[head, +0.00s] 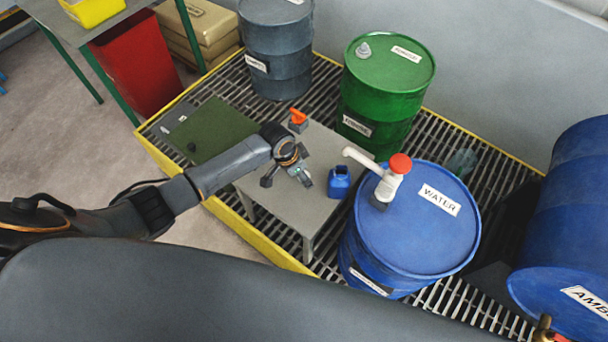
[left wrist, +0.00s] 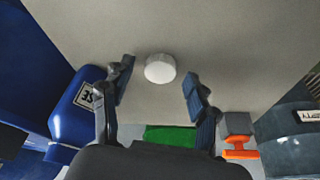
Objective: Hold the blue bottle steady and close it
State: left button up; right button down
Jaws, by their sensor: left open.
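The blue bottle (head: 339,184) stands upright on the small grey table (head: 255,190), left of the blue water drum. Its top is too small to read clearly. In the left wrist view the labelled blue bottle (left wrist: 75,112) is at the left, outside my fingers. A round white cap (left wrist: 160,68) shows against the tabletop between my fingertips, apart from both. My left gripper (head: 288,180) is over the table, left of the bottle. Its fingers (left wrist: 160,75) are spread and hold nothing. My right gripper is in neither view.
The blue water drum (head: 430,240) with a white pump (head: 388,184) stands close right of the bottle. A green drum (head: 385,85) is behind. An orange-and-grey object (head: 298,119) sits at the table's back corner. A yellow-edged grating (head: 290,262) surrounds the table.

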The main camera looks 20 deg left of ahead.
pick_arm(q)
jog(key=shift+f, duration=0.2)
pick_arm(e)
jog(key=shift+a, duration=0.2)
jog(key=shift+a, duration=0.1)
pick_arm(q)
jog(key=c, duration=0.8)
jog(key=shift+c, duration=0.2)
jog(key=shift+r, duration=0.1)
